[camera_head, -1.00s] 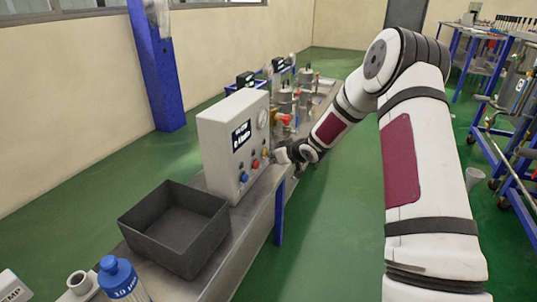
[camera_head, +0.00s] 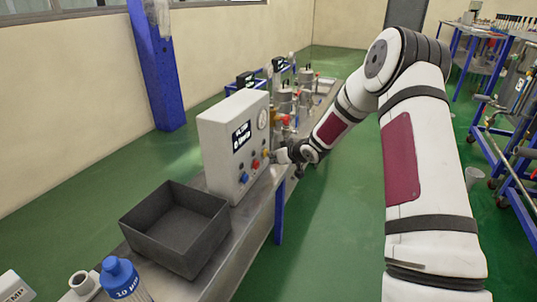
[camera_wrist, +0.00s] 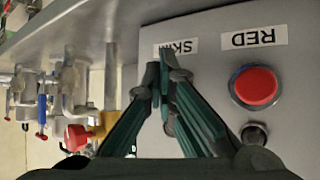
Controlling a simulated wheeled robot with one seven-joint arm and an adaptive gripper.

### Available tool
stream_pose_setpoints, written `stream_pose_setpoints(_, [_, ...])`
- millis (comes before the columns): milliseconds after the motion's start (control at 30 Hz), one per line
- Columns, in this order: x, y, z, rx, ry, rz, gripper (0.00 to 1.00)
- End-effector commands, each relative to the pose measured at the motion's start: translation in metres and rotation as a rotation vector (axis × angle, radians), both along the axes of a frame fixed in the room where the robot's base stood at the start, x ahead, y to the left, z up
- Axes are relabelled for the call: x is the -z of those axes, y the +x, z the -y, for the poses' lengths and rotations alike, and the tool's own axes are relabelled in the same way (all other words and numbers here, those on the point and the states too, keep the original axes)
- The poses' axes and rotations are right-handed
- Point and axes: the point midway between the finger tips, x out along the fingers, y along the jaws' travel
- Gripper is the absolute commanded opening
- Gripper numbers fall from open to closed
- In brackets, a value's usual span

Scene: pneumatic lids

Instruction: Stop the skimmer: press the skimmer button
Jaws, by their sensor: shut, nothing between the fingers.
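The grey-white control box (camera_head: 233,150) stands on the bench in the head view. Its front has a blue button (camera_head: 244,177), a red button (camera_head: 255,164) and an orange button (camera_head: 265,153). My gripper (camera_head: 274,157) is at the panel, by the orange button. In the wrist view my gripper's green fingers (camera_wrist: 160,75) are shut together, with nothing seen between them. Their tips are over the panel under the upside-down label "SKIM" (camera_wrist: 175,48), partly covered. The skimmer button is hidden behind the fingers.
A dark open bin (camera_head: 178,225) stands on the bench in front of the box. A blue-capped bottle (camera_head: 119,278) is nearer. Valves and fittings (camera_wrist: 72,138) are left of the fingers. A dark knob (camera_wrist: 254,135) is below the red button.

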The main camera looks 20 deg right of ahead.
Motion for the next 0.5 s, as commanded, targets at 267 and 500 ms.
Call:
stream_pose_setpoints(267, [0.000, -0.019, 0.019, 0.003, 0.001, -0.003, 0.00])
stream_pose_setpoints(500, [0.000, -0.034, 0.035, 0.004, -0.001, -0.004, 0.00])
